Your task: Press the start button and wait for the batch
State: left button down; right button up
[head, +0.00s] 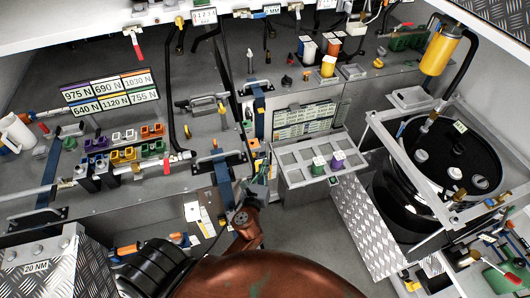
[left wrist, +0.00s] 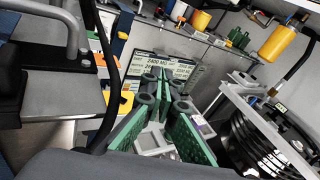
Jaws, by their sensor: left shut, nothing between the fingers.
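My left gripper (head: 262,170) is shut and empty, just left of the grey compartment tray (head: 290,177). Its green-padded fingers also show in the left wrist view (left wrist: 164,80), with their tips meeting in front of a dark sign panel (left wrist: 150,58). I cannot make out a start button for certain. A small yellow-orange fitting (head: 254,144) sits on the cabinet edge close to the gripper; a yellow-orange part also shows left of the fingers in the left wrist view (left wrist: 124,101). My right gripper is not in view.
A green block (head: 318,166) and a purple block (head: 338,160) stand in the tray. At right, a black drum (head: 455,160) stands inside a grey frame (head: 385,140). At left, a bench holds coloured blocks, a torque sign (head: 112,92) and hoses. Grey floor shows below the tray.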

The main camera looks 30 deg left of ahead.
pick_arm(q)
jog(key=s+f+n+g+h, duration=0.1)
jog(key=s+f+n+g, duration=0.2)
jog(key=f, duration=0.9)
jog(key=s+f+n+g+h, duration=0.15)
jog(key=s+f+n, duration=0.3)
jog(key=f, duration=0.85)
jog(key=s+f+n+g+h, duration=0.1)
jog(key=s+f+n+g, duration=0.2)
jog(key=f, duration=0.9)
jog(key=s+f+n+g+h+b, duration=0.1)
jog(key=s+f+n+g+b, duration=0.15)
jog(key=s+f+n, duration=1.05)
jog(key=s+f+n+g+h+b, duration=0.15)
jog(key=s+f+n+g, duration=0.3)
jog(key=s+f, duration=1.5)
jog(key=s+f+n+b, duration=0.1)
jog(key=s+f+b, duration=0.4)
jog(key=f+b, duration=0.5)
jog(key=b, duration=0.3)
jog(key=shift+s+y, duration=0.2)
jog(key=shift+y, duration=0.2)
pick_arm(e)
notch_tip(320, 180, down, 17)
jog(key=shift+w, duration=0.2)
